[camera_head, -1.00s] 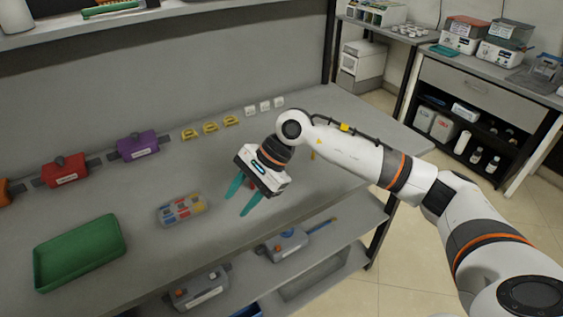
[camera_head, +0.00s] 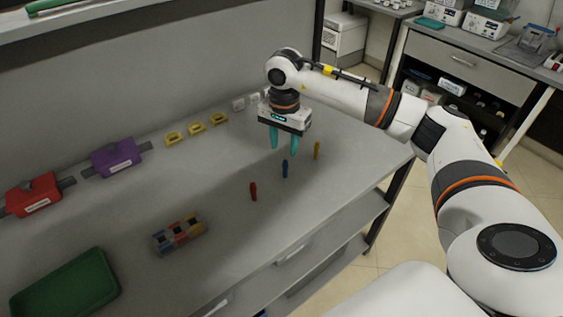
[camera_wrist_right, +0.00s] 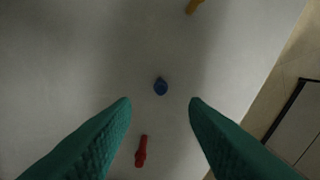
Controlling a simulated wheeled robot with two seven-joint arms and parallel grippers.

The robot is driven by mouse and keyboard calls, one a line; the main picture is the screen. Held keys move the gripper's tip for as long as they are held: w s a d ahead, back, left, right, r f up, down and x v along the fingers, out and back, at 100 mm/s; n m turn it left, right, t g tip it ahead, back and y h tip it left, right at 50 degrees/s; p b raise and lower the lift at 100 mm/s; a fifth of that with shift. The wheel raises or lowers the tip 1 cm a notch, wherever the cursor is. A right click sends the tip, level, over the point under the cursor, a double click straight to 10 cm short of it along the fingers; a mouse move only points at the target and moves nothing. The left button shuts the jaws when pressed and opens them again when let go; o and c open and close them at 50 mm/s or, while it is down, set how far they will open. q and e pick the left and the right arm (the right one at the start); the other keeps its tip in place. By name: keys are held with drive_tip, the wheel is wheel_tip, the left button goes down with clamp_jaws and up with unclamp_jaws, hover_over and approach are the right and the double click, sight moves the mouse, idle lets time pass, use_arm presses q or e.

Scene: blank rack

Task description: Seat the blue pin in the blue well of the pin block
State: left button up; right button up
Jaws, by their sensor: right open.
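The blue pin (camera_head: 285,169) stands upright on the grey bench, between the red and yellow pins. In the right wrist view the blue pin (camera_wrist_right: 160,86) shows from above, ahead of the gap between the fingertips. My right gripper (camera_head: 284,151) is open and empty, its teal fingers pointing down above the bench, close to the blue pin but apart from it. Its fingers (camera_wrist_right: 160,102) also show in the right wrist view. The pin block (camera_head: 180,235), with red, yellow and blue parts, lies left of the pins. I cannot make out its wells clearly. My left gripper is out of view.
A red pin (camera_head: 253,191) and a yellow pin (camera_head: 317,150) stand beside the blue one. A green tray (camera_head: 66,290) is at front left. Red (camera_head: 33,195) and purple (camera_head: 116,157) units and yellow holders (camera_head: 197,128) line the back. Bench between block and pins is clear.

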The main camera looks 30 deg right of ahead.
sight(285, 161)
wheel_tip(285, 161, down, 4)
drive_tip(key=shift+s+r+p, duration=0.15)
drive_tip(key=shift+r+p, duration=0.05)
drive_tip(key=shift+p, duration=0.2)
drive_tip(key=shift+f, duration=0.25)
drive_tip(key=f, duration=0.1)
drive_tip(key=f+p, duration=0.2)
drive_tip(key=f, duration=0.1)
drive_tip(key=shift+d+f, duration=0.1)
drive_tip(key=shift+d, duration=0.15)
drive_tip(key=shift+w+f, duration=0.2)
drive_tip(key=shift+f, duration=0.15)
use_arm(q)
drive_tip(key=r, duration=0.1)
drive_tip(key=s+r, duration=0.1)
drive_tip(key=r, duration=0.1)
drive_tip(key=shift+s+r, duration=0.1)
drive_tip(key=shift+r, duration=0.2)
use_arm(e)
drive_tip(key=shift+f, duration=0.15)
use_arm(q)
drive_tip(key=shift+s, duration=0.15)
use_arm(e)
clamp_jaws()
